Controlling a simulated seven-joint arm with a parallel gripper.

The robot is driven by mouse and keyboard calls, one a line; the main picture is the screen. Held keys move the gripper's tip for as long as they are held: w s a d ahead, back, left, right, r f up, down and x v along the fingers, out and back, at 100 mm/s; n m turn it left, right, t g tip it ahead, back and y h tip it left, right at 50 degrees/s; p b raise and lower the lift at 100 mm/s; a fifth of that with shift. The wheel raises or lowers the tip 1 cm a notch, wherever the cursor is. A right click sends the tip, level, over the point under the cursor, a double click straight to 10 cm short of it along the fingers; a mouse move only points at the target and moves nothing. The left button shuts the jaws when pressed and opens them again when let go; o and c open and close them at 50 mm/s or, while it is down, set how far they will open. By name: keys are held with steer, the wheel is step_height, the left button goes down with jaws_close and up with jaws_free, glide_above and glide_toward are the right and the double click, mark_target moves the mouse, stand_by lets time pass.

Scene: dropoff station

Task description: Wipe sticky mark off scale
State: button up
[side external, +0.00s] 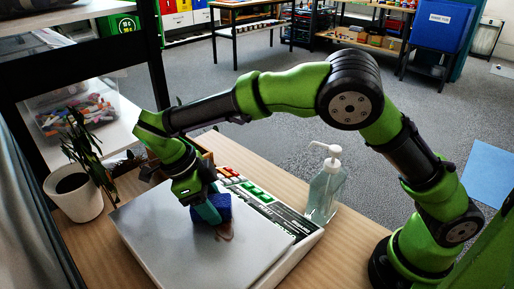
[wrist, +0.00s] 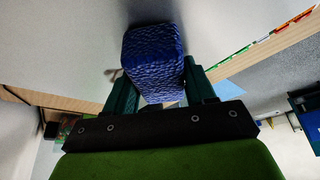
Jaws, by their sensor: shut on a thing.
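The scale (side external: 160,232) lies on the wooden table with its flat grey plate facing up. In the side external view my gripper (side external: 209,207) points down over the plate and is shut on a blue sponge (side external: 224,208). The sponge also fills the gap between my fingers in the wrist view (wrist: 154,60). A brownish mark (side external: 226,233) shows on the plate just below and beside the sponge. A brownish bit of it shows left of the sponge in the wrist view (wrist: 113,74). The sponge looks at or just above the plate; contact is hard to tell.
A clear pump bottle (side external: 325,190) stands right beside the scale's button panel (side external: 258,194). A potted plant (side external: 78,192) in a white pot stands to the left. A clear bin of markers (side external: 72,110) sits on a shelf behind it.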

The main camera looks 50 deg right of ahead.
mark_target(244, 237)
steer(key=w, duration=0.2)
steer(key=shift+w, duration=0.3)
steer(key=shift+s, duration=5.5)
steer(key=shift+a+f, duration=0.1)
steer(key=shift+a, duration=0.25)
steer(key=shift+w, duration=5.35)
steer(key=shift+s, duration=5.2)
steer(key=shift+s+r, duration=0.2)
step_height(244, 237, up, 8)
steer(key=shift+f, duration=0.1)
